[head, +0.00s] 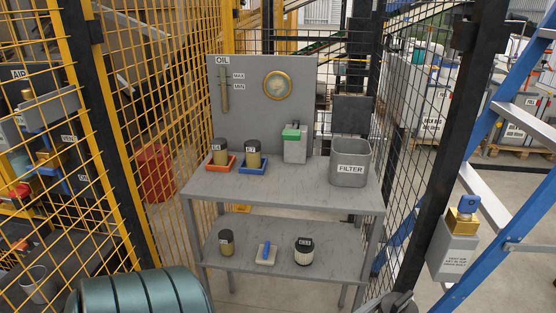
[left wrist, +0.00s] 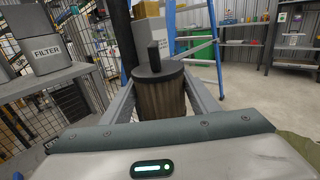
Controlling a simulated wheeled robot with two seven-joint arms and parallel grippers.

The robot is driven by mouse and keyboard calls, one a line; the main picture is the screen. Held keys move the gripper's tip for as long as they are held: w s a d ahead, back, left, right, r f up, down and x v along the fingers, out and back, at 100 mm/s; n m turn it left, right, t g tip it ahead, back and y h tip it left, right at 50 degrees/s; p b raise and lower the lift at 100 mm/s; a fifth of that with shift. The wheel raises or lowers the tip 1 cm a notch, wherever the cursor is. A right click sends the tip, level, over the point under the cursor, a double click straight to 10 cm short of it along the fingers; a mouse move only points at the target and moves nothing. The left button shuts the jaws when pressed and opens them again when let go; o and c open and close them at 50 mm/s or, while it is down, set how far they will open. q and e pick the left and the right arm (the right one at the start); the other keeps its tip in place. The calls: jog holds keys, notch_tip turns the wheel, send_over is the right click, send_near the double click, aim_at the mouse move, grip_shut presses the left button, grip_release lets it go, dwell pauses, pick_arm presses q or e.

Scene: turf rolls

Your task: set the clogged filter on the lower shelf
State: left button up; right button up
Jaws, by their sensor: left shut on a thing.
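My left gripper (left wrist: 160,108) is shut on a filter with brown, dirty-looking pleats and a dark cap with a knob, the clogged filter (left wrist: 158,92). It holds it upright. In the head view only the dark cap of this filter (head: 398,303) seems to show at the bottom edge, right of the bench; the gripper there is mostly cut off. The lower shelf (head: 290,232) of the grey bench bears a small dark-lidded jar (head: 226,243), a blue-handled tool (head: 266,254) and a white-pleated filter with a black top (head: 303,252). My right gripper is not in view.
The bench top (head: 290,190) bears a grey FILTER bin (head: 349,165), two jars on red (head: 221,166) and blue (head: 252,167) trays, and a green-topped box (head: 294,145). Bench legs flank the shelf. A dark post (head: 445,150) and blue ladder (head: 500,190) stand right.

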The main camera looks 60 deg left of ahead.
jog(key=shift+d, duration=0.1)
